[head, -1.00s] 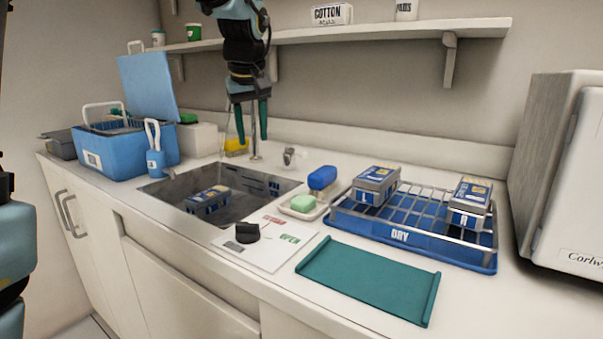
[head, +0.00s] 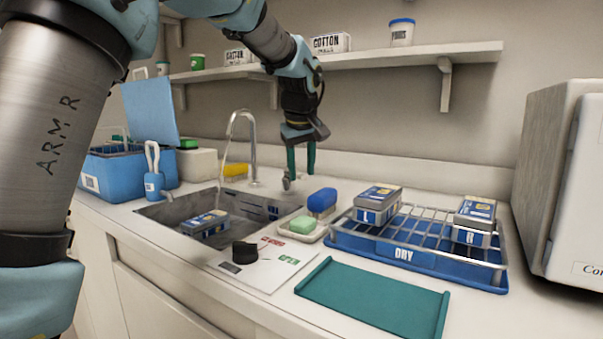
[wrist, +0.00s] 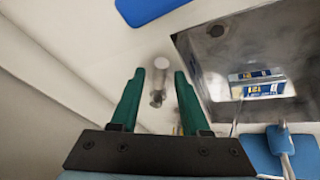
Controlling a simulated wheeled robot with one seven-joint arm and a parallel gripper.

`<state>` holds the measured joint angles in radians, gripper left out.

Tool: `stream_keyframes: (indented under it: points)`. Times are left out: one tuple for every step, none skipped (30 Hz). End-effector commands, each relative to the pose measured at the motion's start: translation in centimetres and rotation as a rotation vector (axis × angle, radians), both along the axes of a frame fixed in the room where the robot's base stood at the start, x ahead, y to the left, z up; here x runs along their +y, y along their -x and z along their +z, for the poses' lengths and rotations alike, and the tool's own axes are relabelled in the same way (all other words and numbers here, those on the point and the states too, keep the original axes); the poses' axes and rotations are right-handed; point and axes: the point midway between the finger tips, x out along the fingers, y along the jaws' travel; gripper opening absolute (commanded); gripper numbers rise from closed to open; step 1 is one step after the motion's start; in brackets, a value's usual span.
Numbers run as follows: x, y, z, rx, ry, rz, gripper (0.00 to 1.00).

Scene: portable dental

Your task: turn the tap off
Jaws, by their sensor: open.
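The metal tap has a tall curved spout (head: 241,117) at the back of the sink (head: 155,212). A small metal tap handle (head: 287,182) stands on the counter to the right of the spout. My gripper (head: 300,172) points down, open, just above and behind the handle in the head view. In the wrist view, the handle (wrist: 160,68) shows in the gap between the two green fingertips of my gripper (wrist: 159,74). Neither finger is clearly touching it.
A blue-and-white box (head: 205,223) lies in the sink. A blue sponge (head: 322,201) and green soap (head: 303,224) sit right of the handle. A blue drying rack (head: 350,247) stands farther right. A shelf (head: 380,58) runs above. A black knob (head: 244,251) is in front.

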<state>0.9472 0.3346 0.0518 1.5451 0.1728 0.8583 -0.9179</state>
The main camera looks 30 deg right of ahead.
Motion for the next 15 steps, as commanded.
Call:
stream_keyframes:
  points:
    - [-0.08,-0.16,-0.45,0.001,-0.001,0.0,0.46]
    - [-0.13,-0.23,-0.62,0.001,-0.001,0.0,0.46]
    - [-0.17,-0.3,-0.79,0.0,0.0,0.0,0.46]
    - [-0.19,-0.34,-0.87,0.0,0.0,0.0,0.46]
    - [-0.2,-0.36,-0.93,0.0,0.0,0.0,0.46]
    - [-0.21,-0.38,-0.98,0.0,0.0,0.0,0.46]
    - [-0.22,-0.39,-1.0,0.0,0.0,0.0,0.46]
    - [-0.22,-0.39,-1.0,0.0,0.0,0.0,0.46]
    - [-0.22,-0.39,-1.0,0.0,0.0,0.0,0.46]
    - [-0.22,-0.38,-0.99,0.0,0.0,0.0,0.46]
    - [-0.22,-0.38,-0.99,0.0,0.0,0.0,0.46]
    - [-0.22,-0.38,-0.99,0.0,0.0,0.0,0.46]
    - [-0.21,-0.38,-0.98,0.0,0.0,0.0,0.44]
    - [-0.21,-0.38,-0.98,0.0,0.0,0.0,0.4]
    - [-0.21,-0.38,-0.98,0.0,0.0,0.0,0.36]
